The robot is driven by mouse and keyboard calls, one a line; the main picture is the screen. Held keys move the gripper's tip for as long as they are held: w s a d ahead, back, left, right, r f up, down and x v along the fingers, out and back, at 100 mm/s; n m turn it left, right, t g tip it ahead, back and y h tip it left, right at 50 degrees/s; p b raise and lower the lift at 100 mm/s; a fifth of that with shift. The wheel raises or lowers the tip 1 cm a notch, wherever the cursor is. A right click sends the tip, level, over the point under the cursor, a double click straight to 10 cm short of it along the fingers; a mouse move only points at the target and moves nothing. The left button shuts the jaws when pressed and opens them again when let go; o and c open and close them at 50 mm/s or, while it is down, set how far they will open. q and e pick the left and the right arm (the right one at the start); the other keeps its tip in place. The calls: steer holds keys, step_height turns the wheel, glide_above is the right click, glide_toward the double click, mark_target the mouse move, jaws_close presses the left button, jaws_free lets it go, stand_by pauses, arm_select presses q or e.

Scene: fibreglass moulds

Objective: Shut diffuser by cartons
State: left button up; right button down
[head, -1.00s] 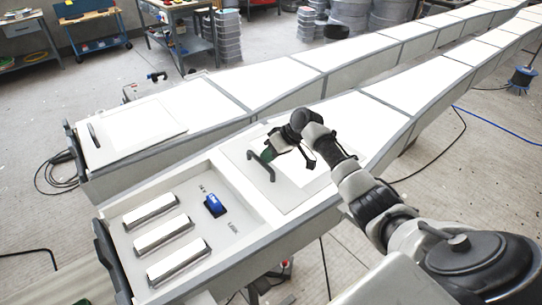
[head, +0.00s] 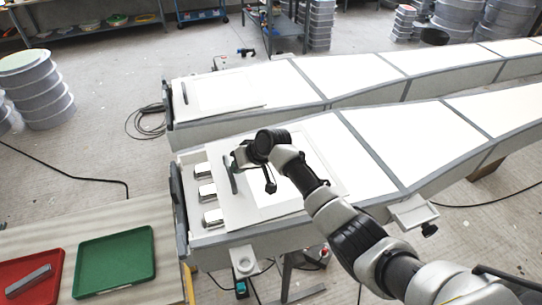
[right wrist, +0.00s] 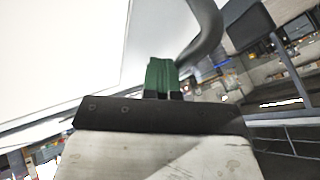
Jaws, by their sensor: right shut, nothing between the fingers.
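The diffuser (head: 238,211) is a pale flat panel with a dark bar handle (head: 229,178) near its left edge. It lies over the near end of the front light table and covers most of the open bay. The ends of three silver bars (head: 207,192) show to the left of it. My right gripper (head: 240,158) is shut and empty beside the handle. In the right wrist view the green fingertips (right wrist: 162,76) are together, close to the dark curved handle (right wrist: 208,30); whether they touch it I cannot tell. My left gripper is not in view.
A second light table with a similar panel (head: 253,99) stands behind. At lower left, a bench (head: 100,228) carries a green tray (head: 115,262) and a red tray (head: 22,272) with a grey bar. Stacked round containers (head: 38,90) stand at left. Cables lie on the floor.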

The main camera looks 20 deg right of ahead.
mark_target(216, 182)
steer(key=a, duration=0.7)
steer(key=shift+s+a, duration=0.1)
steer(key=shift+s, duration=0.2)
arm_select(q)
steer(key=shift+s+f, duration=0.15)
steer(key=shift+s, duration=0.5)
arm_select(e)
steer(key=shift+s+a, duration=0.15)
steer(key=shift+a, duration=0.45)
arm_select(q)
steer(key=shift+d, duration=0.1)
